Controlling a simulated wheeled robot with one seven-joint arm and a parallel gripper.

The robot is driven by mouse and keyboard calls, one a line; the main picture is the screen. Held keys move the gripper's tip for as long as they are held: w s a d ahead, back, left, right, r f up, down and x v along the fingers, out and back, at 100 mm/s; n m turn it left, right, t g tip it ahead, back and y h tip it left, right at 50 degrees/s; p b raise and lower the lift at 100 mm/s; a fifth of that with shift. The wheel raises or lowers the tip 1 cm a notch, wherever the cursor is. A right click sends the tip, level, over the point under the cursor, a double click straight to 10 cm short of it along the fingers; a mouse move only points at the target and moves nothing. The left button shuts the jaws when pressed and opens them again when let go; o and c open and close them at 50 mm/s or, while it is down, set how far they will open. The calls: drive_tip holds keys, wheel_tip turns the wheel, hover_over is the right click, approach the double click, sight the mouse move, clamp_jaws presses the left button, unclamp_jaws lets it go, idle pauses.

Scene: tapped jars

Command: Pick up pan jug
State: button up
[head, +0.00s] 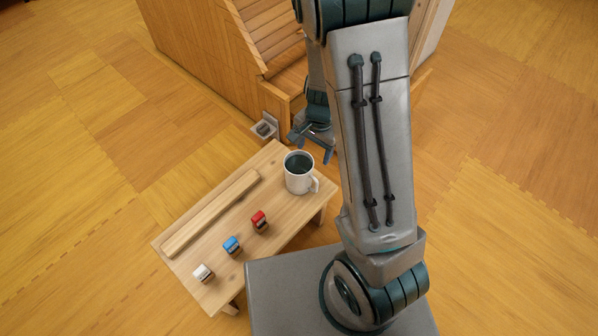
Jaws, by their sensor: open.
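A white jug (299,182) with a handle on its right side stands upright at the far right end of the low wooden table (196,279). Its inside looks dark. It is the only jug in view, and I see no label on it. My gripper (311,147) is open and empty, with its fingers pointing down. In the picture it is just above and slightly right of the jug, apart from it. My arm hides the area right of the jug.
A wooden bar (211,214) lies along the table's left side. A large slatted wooden structure (215,60) stands behind. The floor at left is clear.

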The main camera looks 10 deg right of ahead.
drive_tip(key=m+b, duration=0.1)
drive_tip(key=b, duration=0.3)
hover_over(313, 177)
drive_tip(key=shift+h, duration=0.3)
drive_tip(key=f, duration=1.1)
drive_tip(key=shift+s+d, duration=0.15)
drive_tip(key=shift+s, duration=0.15)
drive_tip(key=shift+w+f+b, duration=0.2)
drive_tip(key=shift+f+b, duration=1.05)
drive_tip(key=shift+f, duration=1.85)
drive_tip(key=shift+r, duration=0.1)
clamp_jaws()
